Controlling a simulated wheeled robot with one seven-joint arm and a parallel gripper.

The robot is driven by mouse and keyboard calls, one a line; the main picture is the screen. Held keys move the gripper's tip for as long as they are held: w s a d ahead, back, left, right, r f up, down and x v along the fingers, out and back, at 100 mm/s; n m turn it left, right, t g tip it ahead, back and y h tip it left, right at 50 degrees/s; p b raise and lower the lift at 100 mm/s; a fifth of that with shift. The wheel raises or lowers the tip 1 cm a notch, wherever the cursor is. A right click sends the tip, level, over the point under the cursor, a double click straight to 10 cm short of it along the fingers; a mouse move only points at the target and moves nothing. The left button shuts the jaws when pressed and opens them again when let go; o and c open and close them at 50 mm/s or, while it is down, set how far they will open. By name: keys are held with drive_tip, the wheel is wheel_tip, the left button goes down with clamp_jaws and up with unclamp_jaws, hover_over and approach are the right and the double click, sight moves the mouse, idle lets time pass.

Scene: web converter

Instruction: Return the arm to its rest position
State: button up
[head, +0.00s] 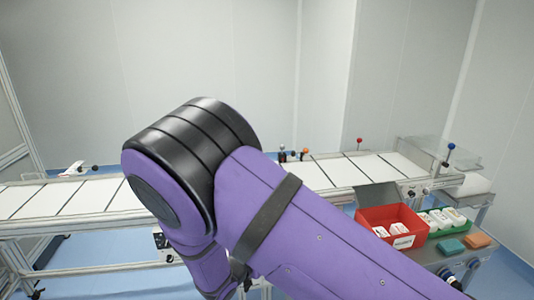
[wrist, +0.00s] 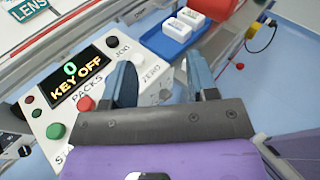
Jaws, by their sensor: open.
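My purple arm fills the middle of the head view, bent at a black-banded joint, and hides part of the conveyor. The gripper is out of sight in the head view. In the wrist view my gripper (wrist: 164,82) is open, its two blue-grey fingers apart with nothing held between them. Beyond and left of the fingers is a white control box (wrist: 140,54) with a display reading KEY OFF, a red button (wrist: 86,103) and green buttons. The left finger overlaps the box in the picture; I cannot tell whether it touches.
A conveyor (head: 60,199) with white panels runs across the head view. At right, a red bin (head: 381,214), a green bin (head: 432,231) and coloured blocks (head: 478,240) sit on a grey table. A blue tray (wrist: 163,44) holds white packs in the wrist view.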

drive_tip(key=s+d+r+m+g+y, duration=0.1)
drive_tip(key=s+d+r+m+g, duration=0.2)
drive_tip(key=d+r+m+g, duration=0.55)
drive_tip(key=s+d+r+m+g+y, duration=0.1)
drive_tip(key=s+d+r+m+g, duration=0.15)
drive_tip(key=d+r+m, duration=0.95)
drive_tip(key=s+d+r+m+t+y, duration=0.1)
drive_tip(key=s+d+r+m+y, duration=0.2)
drive_tip(key=s, duration=0.7)
drive_tip(key=s+d+r+m+t+y, duration=0.2)
drive_tip(key=s+d+r+m+y, duration=0.2)
drive_tip(key=s+d+r+m, duration=0.3)
drive_tip(key=d+v, duration=0.1)
drive_tip(key=v, duration=0.5)
drive_tip(key=shift+s, duration=0.55)
drive_tip(key=shift+d+r, duration=0.1)
